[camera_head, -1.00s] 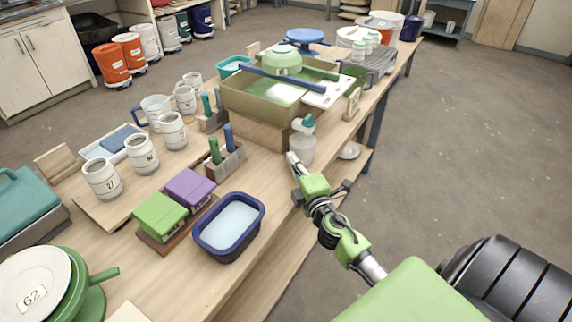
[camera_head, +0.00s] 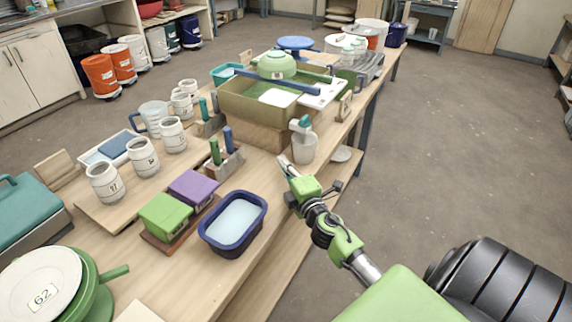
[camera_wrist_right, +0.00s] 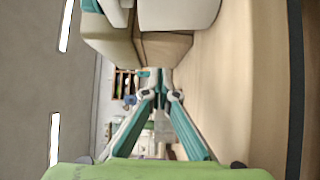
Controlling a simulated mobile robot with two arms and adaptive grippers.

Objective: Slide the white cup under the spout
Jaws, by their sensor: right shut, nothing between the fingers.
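The white cup (camera_head: 304,148) stands near the edge of the worktable, right below the teal spout (camera_head: 301,124) at the near corner of the green basin (camera_head: 237,105). The spout overlaps the cup's rim in the head view, so I cannot tell if the two are exactly lined up. My right gripper (camera_head: 283,160) is shut and empty, low at the table edge, just left of and nearer than the cup. In the right wrist view the fingertips (camera_wrist_right: 159,78) meet, and a white rounded surface, likely the cup (camera_wrist_right: 180,12), shows at the top. My left gripper is not in view.
A tool holder (camera_head: 228,162) stands left of the cup. A navy tub (camera_head: 208,238) and purple and green blocks (camera_head: 192,186) lie nearer. Several numbered mugs (camera_head: 143,157) stand farther left.

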